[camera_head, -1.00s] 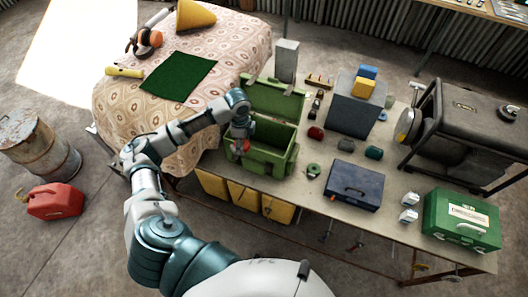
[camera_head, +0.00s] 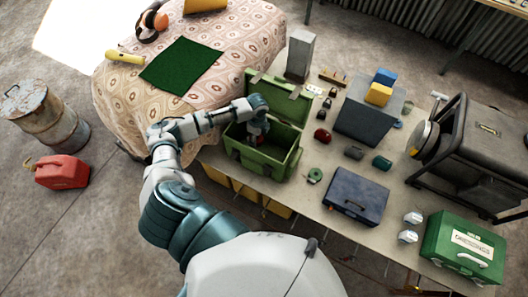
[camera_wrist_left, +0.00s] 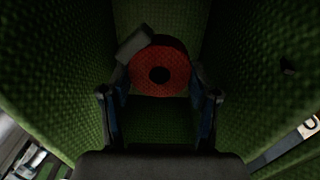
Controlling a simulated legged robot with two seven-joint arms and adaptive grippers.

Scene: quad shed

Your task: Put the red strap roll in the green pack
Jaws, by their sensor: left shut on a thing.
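The green pack (camera_head: 250,158) is an open box with its lid raised at the back, on the bench beside the cloth-covered table. My left gripper (camera_head: 260,135) reaches down into it from the left. In the wrist view the red strap roll (camera_wrist_left: 172,79), a red disc with a dark hole, sits between the two fingers of my left gripper (camera_wrist_left: 160,98), which is shut on it. A small grey piece lies over the roll's upper left. Green textured walls (camera_wrist_left: 60,75) of the pack surround it. I cannot tell whether the roll touches the floor. My right gripper is not in view.
Right of the pack stand a dark red roll (camera_head: 322,136), a green ring roll (camera_head: 315,175), a blue case (camera_head: 356,195) and a grey bin (camera_head: 367,118). A grey block (camera_head: 299,54) stands behind the lid. A green first-aid case (camera_head: 464,248) sits at the bench's right end.

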